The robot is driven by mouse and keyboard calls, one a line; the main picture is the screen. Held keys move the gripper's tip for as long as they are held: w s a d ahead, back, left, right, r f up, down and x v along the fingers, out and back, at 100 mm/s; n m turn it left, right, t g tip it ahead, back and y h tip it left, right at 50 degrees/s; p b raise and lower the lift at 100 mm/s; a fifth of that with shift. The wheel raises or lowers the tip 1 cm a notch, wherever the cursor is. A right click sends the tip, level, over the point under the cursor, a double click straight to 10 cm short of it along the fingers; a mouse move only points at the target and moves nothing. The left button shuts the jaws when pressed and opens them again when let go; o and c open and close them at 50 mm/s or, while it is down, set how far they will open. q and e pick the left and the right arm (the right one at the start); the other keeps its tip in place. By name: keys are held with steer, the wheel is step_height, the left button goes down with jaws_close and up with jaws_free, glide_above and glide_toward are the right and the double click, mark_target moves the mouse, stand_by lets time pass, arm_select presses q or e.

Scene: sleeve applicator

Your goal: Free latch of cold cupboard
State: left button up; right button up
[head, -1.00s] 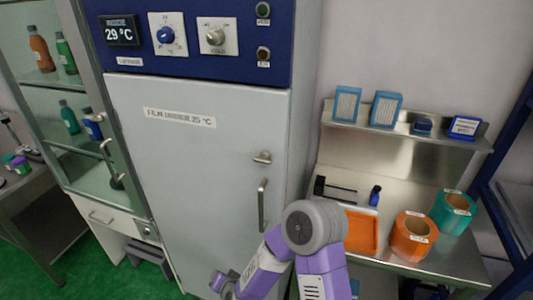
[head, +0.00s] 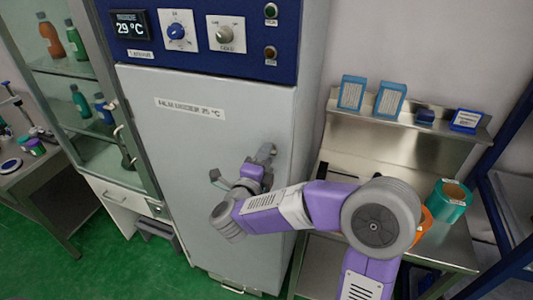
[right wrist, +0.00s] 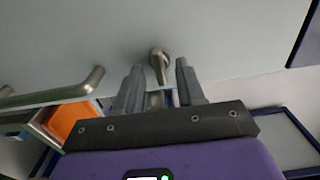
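The cold cupboard (head: 170,140) is a tall light grey cabinet with a blue control panel (head: 200,40) reading 29 °C. Its door is shut. The latch (right wrist: 158,62) is a small metal turn-lever on the door, seen in the right wrist view just ahead of and between my fingertips; in the head view it is largely hidden by my gripper. My right gripper (right wrist: 160,70) is open, its two grey fingers on either side of the latch; contact cannot be told. In the head view this gripper (head: 262,160) is at the door's right edge. My left gripper is not in view.
The bar door handle (right wrist: 55,95) is beside the latch, left in the right wrist view. A glass cabinet (head: 90,100) with bottles stands left. A steel bench (head: 435,250) with a shelf, blue boxes and a teal roll (head: 447,202) stands right. Green floor (head: 100,250) is clear.

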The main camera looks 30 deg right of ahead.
steer(key=shift+w+d, duration=0.4)
steer(key=shift+d, duration=0.1)
jaws_close()
